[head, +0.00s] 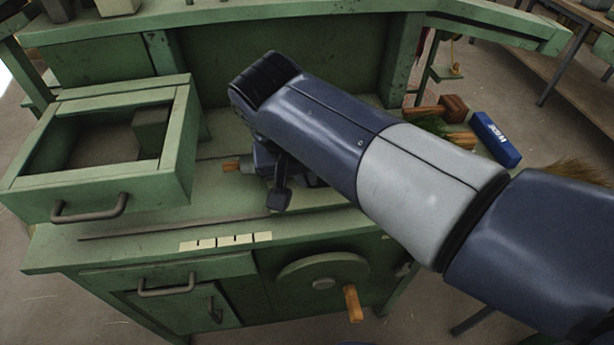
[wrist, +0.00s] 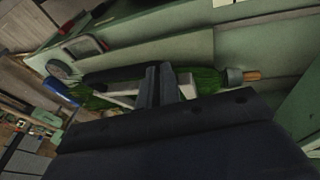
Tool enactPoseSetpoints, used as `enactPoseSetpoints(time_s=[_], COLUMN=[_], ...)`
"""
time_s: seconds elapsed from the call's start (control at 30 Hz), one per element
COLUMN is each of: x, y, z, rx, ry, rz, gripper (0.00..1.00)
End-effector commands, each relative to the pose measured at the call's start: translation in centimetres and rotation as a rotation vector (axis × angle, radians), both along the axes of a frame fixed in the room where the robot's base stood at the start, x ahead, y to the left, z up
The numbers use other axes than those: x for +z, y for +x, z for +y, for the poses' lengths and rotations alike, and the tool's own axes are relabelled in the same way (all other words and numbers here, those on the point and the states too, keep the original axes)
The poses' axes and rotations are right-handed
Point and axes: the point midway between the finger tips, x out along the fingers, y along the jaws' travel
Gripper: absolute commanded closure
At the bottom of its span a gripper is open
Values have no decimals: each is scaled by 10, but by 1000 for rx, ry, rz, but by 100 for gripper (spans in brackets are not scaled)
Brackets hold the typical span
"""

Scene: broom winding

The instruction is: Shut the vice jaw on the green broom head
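Green bristles (wrist: 206,79) of the broom head show in the wrist view on both sides of my fingers, next to pale bars (wrist: 186,86) that look like vice parts. My gripper (wrist: 160,85) is over the middle of the green, its two dark fingers close together with no clear gap. I cannot tell whether they touch the jaw. A wooden handle (wrist: 251,75) with a grey collar sticks out to the right; a wooden end (head: 231,166) shows in the head view. My arm hides most of the vice and broom head there, with part of my gripper (head: 280,190) below it.
The green bench has an open drawer box (head: 95,170) at left and a crank wheel (head: 322,276) with a wooden handle on its front. A blue box (head: 495,139), wooden blocks (head: 453,108) and green bristles (head: 434,125) lie at right. The front bench top is mostly clear.

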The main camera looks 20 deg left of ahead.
Motion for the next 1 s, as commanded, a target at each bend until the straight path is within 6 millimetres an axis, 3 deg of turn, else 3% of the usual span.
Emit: enactPoseSetpoints(time_s=[0.03,0.3,0.73,1.0], x=[-30,-61,-102,-108], y=[-7,-14,-19,-19], z=[-6,-11,-13,-13], rx=[-6,-11,-10,-9], ry=[-24,15,87,107], rz=[18,-46,-156,-189], gripper=[100,100,100,100])
